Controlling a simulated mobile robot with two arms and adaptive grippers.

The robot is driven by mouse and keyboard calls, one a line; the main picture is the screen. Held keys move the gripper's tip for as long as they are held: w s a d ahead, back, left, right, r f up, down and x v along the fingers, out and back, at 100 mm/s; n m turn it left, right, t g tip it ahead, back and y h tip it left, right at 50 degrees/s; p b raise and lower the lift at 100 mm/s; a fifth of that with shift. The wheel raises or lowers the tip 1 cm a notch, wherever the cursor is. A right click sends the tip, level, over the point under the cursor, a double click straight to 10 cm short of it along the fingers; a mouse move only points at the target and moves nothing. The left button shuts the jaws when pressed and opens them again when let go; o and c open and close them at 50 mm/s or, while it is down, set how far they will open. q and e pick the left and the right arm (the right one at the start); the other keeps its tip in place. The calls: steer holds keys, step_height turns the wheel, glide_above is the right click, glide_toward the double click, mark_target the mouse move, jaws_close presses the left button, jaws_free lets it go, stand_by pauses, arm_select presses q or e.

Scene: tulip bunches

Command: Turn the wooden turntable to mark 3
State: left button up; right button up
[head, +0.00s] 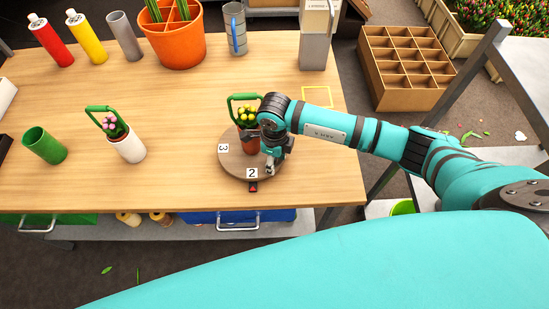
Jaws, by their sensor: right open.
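The round wooden turntable (238,168) sits near the front edge of the wooden table. Its mark 3 label (223,147) is on the left side of the disc. Its mark 2 label (252,173) is at the front, in line with a small red and black pointer (253,187) on the table. A terracotta pot (248,144) with yellow flowers and a green handle stands on the disc. My right gripper (270,168) is open over the disc's right side and hides part of it; contact cannot be told. My left gripper is not in view.
A white pot (128,148) with pink flowers and a green cup (44,146) stand to the left. A yellow square outline (317,96) lies behind my right arm. The table between is clear.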

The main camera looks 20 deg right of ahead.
steer(key=shift+c, duration=0.3)
jaws_close()
steer(key=shift+w, duration=0.1)
